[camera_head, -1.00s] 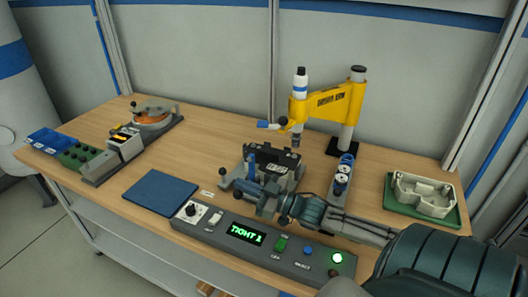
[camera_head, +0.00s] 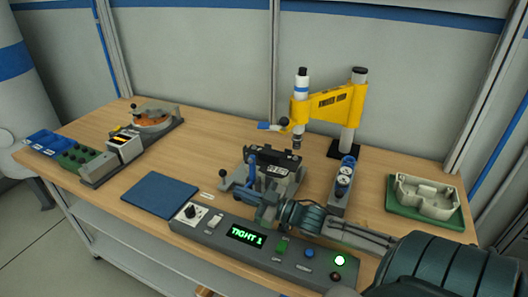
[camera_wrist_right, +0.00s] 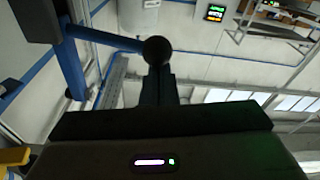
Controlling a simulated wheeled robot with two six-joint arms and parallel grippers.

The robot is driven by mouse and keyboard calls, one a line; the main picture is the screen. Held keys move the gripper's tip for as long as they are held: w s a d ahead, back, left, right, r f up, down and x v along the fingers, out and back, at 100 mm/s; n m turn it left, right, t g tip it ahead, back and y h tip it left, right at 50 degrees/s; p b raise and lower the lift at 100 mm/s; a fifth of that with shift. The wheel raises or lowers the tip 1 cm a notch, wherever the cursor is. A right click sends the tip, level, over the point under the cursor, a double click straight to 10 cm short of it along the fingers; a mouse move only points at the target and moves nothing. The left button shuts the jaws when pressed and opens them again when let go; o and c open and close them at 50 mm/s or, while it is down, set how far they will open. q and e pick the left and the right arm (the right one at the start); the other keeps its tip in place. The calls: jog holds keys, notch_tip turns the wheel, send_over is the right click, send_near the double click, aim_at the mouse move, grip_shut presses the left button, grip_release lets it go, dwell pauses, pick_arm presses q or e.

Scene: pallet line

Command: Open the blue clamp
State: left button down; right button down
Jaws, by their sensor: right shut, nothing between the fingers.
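The blue clamp (camera_head: 252,174) is on the dark grey fixture in the middle of the bench, with its blue handle standing roughly upright. My right gripper (camera_head: 264,203) is in front of the fixture, just to the right of and below the blue handle. It is shut and empty. In the right wrist view a blue bar (camera_wrist_right: 70,62) stands at the left, apart from the shut fingers (camera_wrist_right: 158,85). A dark ball knob (camera_wrist_right: 157,50) shows beyond the fingertips. My left gripper is out of view.
A grey control box (camera_head: 215,224) with a green "TIGHT 1" display lies at the front edge. A yellow screwdriver arm (camera_head: 330,102) stands behind the fixture. A blue mat (camera_head: 160,194) lies left and a green tray (camera_head: 452,215) right. Bare bench lies behind the mat.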

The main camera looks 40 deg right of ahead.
jog(key=s+a+r+p, duration=0.2)
jog(key=s+a+p, duration=0.1)
jog(key=s, duration=0.3)
jog(key=s+a+r+p, duration=0.3)
jog(key=s+a, duration=0.3)
jog(key=s, duration=0.1)
jog(key=shift+a, duration=0.15)
